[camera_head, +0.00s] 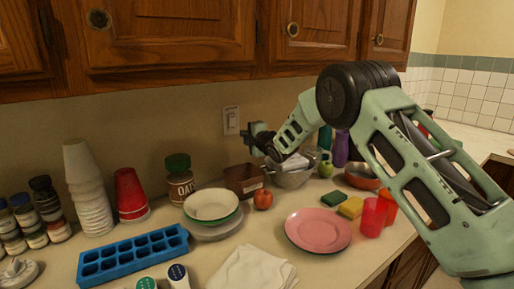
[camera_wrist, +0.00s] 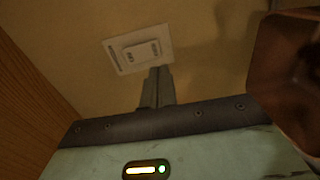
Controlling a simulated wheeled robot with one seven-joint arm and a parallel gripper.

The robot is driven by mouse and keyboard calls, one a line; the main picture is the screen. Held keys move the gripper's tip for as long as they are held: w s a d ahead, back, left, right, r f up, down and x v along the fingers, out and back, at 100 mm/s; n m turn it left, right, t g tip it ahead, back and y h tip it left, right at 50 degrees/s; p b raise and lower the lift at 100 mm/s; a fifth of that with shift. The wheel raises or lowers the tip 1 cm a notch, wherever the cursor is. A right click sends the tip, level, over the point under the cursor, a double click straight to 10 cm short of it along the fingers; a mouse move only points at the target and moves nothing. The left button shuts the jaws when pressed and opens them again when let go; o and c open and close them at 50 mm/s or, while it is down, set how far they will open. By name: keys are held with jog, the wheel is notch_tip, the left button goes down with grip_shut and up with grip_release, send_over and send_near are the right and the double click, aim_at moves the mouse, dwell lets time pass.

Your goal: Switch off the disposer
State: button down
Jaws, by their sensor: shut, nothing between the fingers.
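The disposer switch (camera_head: 231,120) is a white rocker in a white plate on the beige wall below the cabinets. In the wrist view the switch (camera_wrist: 142,50) shows tilted, with small dark marks on the rocker that I cannot read. My gripper (camera_head: 248,129) is just right of the plate in the head view. In the wrist view my gripper (camera_wrist: 160,70) is shut and empty, its fingertips by the plate's lower right edge. I cannot tell whether they touch the plate or which way the rocker is pressed.
Below the switch stand a brown box (camera_head: 244,180), a jar of oats (camera_head: 180,182) and a metal bowl (camera_head: 293,178). Stacked bowls (camera_head: 212,206), a tomato (camera_head: 263,200) and a pink plate (camera_head: 318,231) are nearer. Wooden cabinets (camera_head: 170,40) hang above.

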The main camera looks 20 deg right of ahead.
jog(key=b+v, duration=0.2)
jog(key=v, duration=0.5)
jog(key=shift+f, duration=0.75)
jog(key=s+a+f+m+g+h, duration=0.1)
jog(key=s+a+m+g, duration=0.25)
jog(key=s, duration=0.55)
jog(key=s+a+f+m+g, duration=0.25)
jog(key=s+a, duration=0.25)
jog(key=s, duration=0.5)
jog(key=s+a+m+g+h, duration=0.1)
jog(key=s+a+m+g, duration=0.3)
jog(key=s, duration=0.5)
jog(key=s+d+f+m+g+h, duration=0.1)
jog(key=s+m+g, duration=0.1)
jog(key=s, duration=1.2)
jog(key=s+d+f+m+g+h, duration=0.1)
jog(key=s+g, duration=0.3)
jog(key=s, duration=0.9)
jog(key=shift+s+d+f+m+h, duration=0.35)
jog(key=shift+d+f+m, duration=0.2)
jog(key=shift+d, duration=0.2)
